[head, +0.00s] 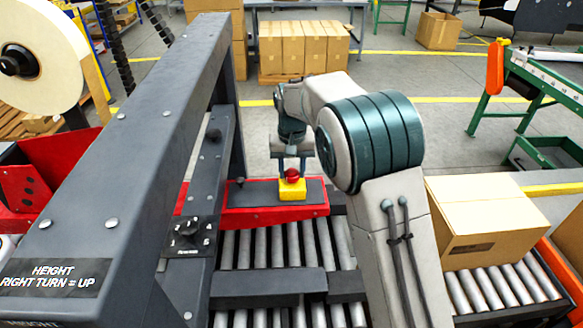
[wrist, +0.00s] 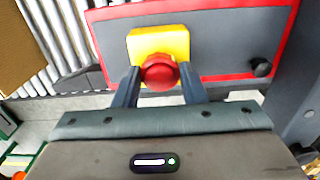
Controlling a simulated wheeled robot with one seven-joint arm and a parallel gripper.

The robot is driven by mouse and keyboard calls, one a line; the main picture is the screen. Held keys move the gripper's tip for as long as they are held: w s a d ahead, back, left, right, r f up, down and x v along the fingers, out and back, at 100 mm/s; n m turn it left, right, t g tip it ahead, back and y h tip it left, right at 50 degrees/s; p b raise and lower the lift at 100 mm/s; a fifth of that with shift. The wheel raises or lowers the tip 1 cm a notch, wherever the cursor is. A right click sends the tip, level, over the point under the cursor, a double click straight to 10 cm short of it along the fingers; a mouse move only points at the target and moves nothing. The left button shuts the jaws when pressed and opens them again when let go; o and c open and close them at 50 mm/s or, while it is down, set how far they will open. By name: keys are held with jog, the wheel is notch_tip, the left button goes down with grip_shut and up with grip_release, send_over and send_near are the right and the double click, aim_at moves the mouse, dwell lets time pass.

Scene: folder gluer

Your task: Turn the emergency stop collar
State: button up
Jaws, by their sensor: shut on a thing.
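The emergency stop is a red round collar (head: 292,175) on a yellow box (head: 292,194). The box is mounted on a grey panel with a red border (head: 250,194). My gripper (head: 291,168) reaches down to it from behind. In the wrist view the red collar (wrist: 160,72) sits between the two fingers of my gripper (wrist: 160,78), with the yellow box (wrist: 146,42) just beyond. The fingers are shut on the collar, one on each side. The collar's underside is partly hidden in both views.
A small black knob (wrist: 262,67) stands on the same panel. A dark frame beam (head: 130,130) crosses at left, with a height dial (head: 188,236) beside it. Rollers (head: 290,245) lie in front. A carton (head: 485,215) sits on rollers at right.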

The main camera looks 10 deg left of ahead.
jog(key=shift+m, duration=0.5)
